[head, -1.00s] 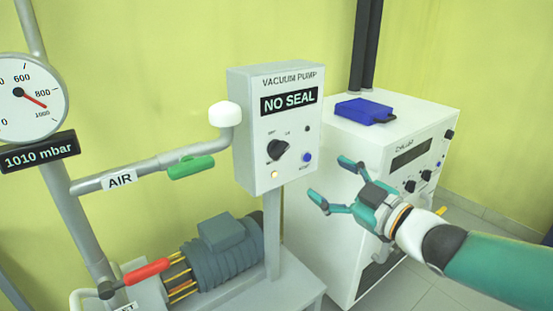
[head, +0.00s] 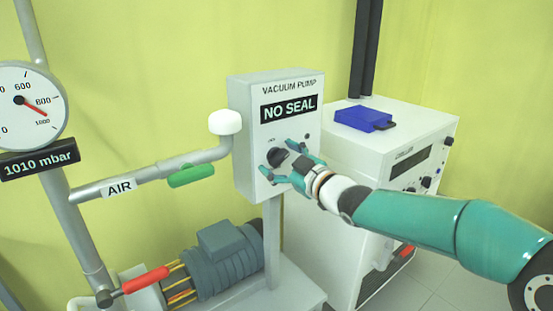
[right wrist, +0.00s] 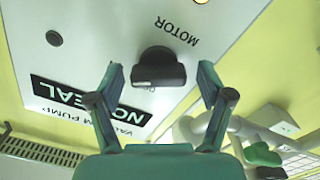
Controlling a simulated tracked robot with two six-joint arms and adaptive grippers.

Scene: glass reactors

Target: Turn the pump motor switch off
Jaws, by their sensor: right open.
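The grey vacuum pump box (head: 242,130) has a display reading NO SEAL (head: 289,106). Its black motor switch knob (head: 277,156) sits on the front face below the display. My right gripper (head: 277,170) is open at the knob, partly covering the panel's lower part. In the right wrist view, the knob (right wrist: 158,68) lies between and beyond the two spread fingers of the gripper (right wrist: 160,82), beside the label MOTOR. The fingers look clear of it on both sides. My left gripper is not in view.
Left of the box runs an AIR pipe (head: 150,171) with a green handle (head: 191,174) and a white cap (head: 225,121). A white chiller (head: 340,150) with a blue object (head: 363,114) on top stands at right. A pump motor (head: 222,258) sits below.

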